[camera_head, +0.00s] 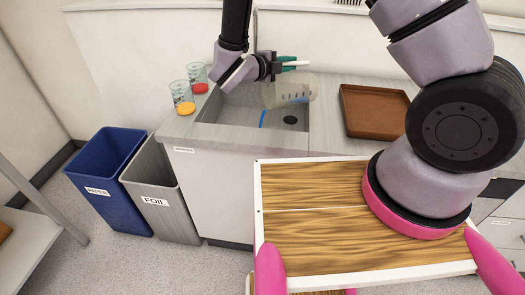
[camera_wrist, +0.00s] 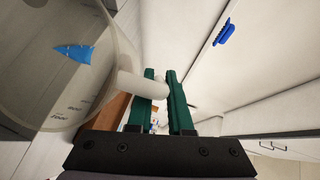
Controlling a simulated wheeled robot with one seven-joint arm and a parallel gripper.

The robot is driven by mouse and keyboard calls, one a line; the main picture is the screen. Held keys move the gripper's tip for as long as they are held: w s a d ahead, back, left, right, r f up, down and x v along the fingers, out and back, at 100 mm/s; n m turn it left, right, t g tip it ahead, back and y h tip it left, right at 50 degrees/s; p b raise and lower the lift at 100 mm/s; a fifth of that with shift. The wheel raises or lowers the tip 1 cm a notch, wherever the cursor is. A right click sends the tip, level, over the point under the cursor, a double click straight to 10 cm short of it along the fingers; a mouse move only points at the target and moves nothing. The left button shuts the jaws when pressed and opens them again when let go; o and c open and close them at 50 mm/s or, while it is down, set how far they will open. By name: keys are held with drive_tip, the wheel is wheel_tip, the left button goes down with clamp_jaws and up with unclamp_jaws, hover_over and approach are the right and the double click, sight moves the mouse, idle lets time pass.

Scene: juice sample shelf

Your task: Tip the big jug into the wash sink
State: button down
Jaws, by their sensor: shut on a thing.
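The big jug (camera_head: 283,92) is clear, with dark marks and a little blue liquid low in it. It is tilted well over on its side above the wash sink (camera_head: 237,122), its base end toward the right. My gripper (camera_head: 293,64) has green fingers shut on its pale handle. The wrist view shows the jug (camera_wrist: 60,95) at left and its handle (camera_wrist: 140,86) between my fingers (camera_wrist: 164,95). A narrow blue streak (camera_head: 263,119) shows below the jug's left end; I cannot tell whether it is falling liquid or lies in the sink.
Two glass beakers, one with orange (camera_head: 184,106) and one with red (camera_head: 199,88) contents, stand left of the sink. A brown tray (camera_head: 375,109) lies on the counter at right. A blue bin (camera_head: 109,182) and a grey bin (camera_head: 160,190) stand on the floor.

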sight(310, 74)
drive_tip(key=d, duration=0.1)
drive_tip(key=w+d+r+g+y, duration=0.1)
drive_tip(key=d, duration=0.1)
drive_tip(key=d+r+m+y, duration=0.1)
drive_tip(key=d, duration=0.1)
drive_tip(key=shift+w+r+g, duration=0.1)
drive_tip(key=shift+w+g, duration=0.2)
drive_tip(key=shift+w, duration=0.1)
drive_tip(key=shift+w+d+y, duration=0.1)
drive_tip(key=shift+d+y, duration=0.25)
drive_tip(key=shift+y, duration=0.15)
drive_tip(key=shift+f, duration=0.2)
drive_tip(key=shift+w+d+f+m+g+y+b, duration=0.15)
drive_tip(key=shift+d+g+y+b, duration=0.1)
drive_tip(key=shift+d+y, duration=0.2)
drive_tip(key=shift+w+d+r+m+g+y+b, duration=0.15)
drive_tip(key=shift+d+g+y, duration=0.1)
drive_tip(key=shift+d+y, duration=0.15)
drive_tip(key=w+d+f+m+g+y+b, duration=0.2)
drive_tip(key=d+f+g+y+b, duration=0.1)
drive_tip(key=d+y, duration=0.4)
drive_tip(key=shift+w+d+f+g+y+b, duration=0.35)
drive_tip(key=shift+w+f+y+b, duration=0.1)
drive_tip(key=shift+f+b, duration=0.35)
